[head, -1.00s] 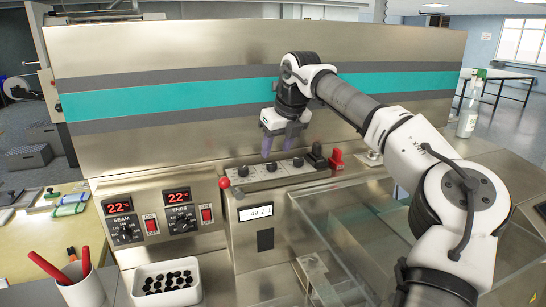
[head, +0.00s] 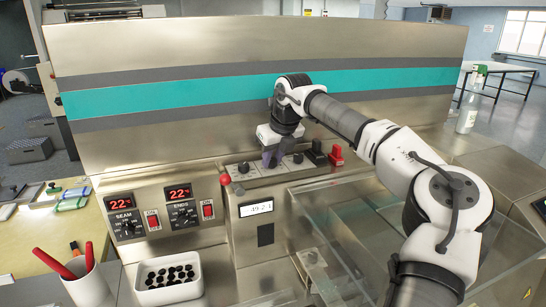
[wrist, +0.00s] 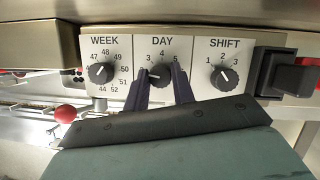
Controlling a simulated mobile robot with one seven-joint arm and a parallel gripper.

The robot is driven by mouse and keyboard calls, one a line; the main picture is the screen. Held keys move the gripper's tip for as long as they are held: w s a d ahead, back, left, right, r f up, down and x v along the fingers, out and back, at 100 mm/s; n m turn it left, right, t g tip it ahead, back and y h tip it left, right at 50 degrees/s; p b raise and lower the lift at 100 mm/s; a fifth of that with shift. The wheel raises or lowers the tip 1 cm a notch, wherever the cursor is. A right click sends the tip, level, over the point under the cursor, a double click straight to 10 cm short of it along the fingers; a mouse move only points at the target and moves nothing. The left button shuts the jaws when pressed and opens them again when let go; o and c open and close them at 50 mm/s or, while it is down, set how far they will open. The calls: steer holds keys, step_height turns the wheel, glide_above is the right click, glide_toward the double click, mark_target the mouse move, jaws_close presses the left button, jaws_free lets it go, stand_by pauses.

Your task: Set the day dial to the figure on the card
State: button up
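The day dial (wrist: 160,76) is a black knob with a white pointer on a pale panel, between the WEEK and SHIFT dials. Its pointer is turned to the left, below the 3. The figures 3, 4 and 5 show; others are hidden behind my fingers. My gripper (wrist: 161,79) is at this dial in the wrist view, with one dark finger against each side of the knob. In the head view my gripper (head: 270,158) covers the dial. A white readout (head: 256,208) below the panel holds small figures, too blurred to read surely. I cannot make out a card.
The week dial (wrist: 102,73) and shift dial (wrist: 223,76) flank the day dial closely. A black switch (wrist: 285,72) stands to the right, and a red ball knob (wrist: 65,113) to the left. A white tub (head: 168,281) of dark pieces and a pen cup (head: 88,287) stand in front.

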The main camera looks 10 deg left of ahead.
steer(key=shift+c, duration=0.7)
steer(key=shift+n, duration=0.4)
steer(key=n+g+y, duration=0.1)
steer(key=n, duration=0.1)
steer(key=shift+w+n, duration=0.1)
steer(key=shift+n, duration=0.3)
steer(key=shift+w+n+g, duration=0.1)
steer(key=shift+n+g, duration=0.8)
steer(key=shift+n, duration=1.2)
steer(key=o, duration=1)
steer(key=shift+d, duration=0.1)
